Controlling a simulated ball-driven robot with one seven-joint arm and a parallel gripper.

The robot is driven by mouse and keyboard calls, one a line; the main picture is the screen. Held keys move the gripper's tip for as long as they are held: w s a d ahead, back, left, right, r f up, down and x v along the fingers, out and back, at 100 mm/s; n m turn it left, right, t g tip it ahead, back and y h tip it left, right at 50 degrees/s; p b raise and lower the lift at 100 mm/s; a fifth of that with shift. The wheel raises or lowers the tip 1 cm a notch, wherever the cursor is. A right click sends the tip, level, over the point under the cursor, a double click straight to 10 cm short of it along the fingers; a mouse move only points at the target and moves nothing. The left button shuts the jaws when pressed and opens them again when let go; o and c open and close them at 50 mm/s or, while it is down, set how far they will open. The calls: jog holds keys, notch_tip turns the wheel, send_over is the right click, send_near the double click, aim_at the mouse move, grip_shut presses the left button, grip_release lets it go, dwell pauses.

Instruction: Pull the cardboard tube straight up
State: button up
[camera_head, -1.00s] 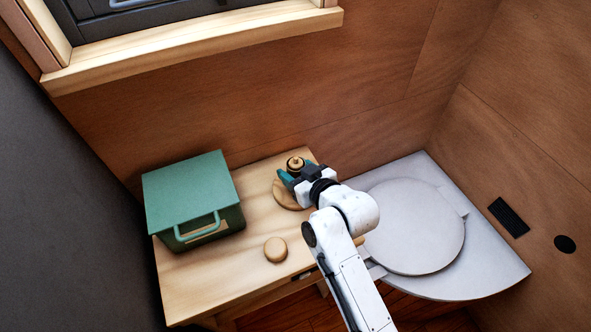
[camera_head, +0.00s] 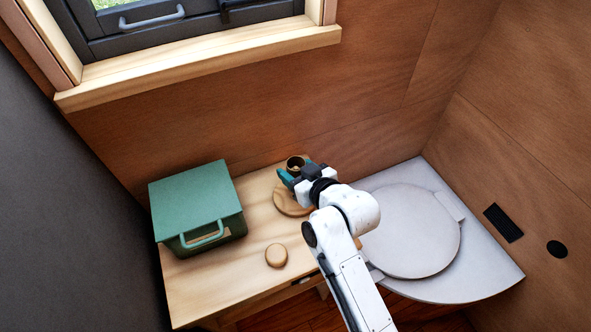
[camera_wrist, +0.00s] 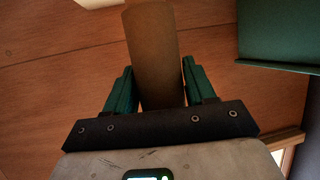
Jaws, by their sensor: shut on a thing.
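The brown cardboard tube (camera_wrist: 152,50) stands between the two teal fingers of my gripper (camera_wrist: 158,72) in the wrist view. My gripper (camera_head: 296,176) is shut on it. In the head view, only the tube's open top rim (camera_head: 295,160) shows above the fingers, with a gold-coloured piece inside the opening. A round wooden base (camera_head: 287,203) lies below the gripper on the table. The fingers hide the tube's lower part, so I cannot tell whether its bottom is clear of the base.
A green lidded box (camera_head: 195,198) stands left on the wooden table (camera_head: 225,275). A small round wooden piece (camera_head: 276,255) lies in front of the base. A grey round lid (camera_head: 410,232) is at right. The wooden wall and window sill (camera_head: 200,65) are behind.

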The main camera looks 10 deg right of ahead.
jog(key=shift+r+p, duration=3.05)
jog(key=shift+r, duration=2.25)
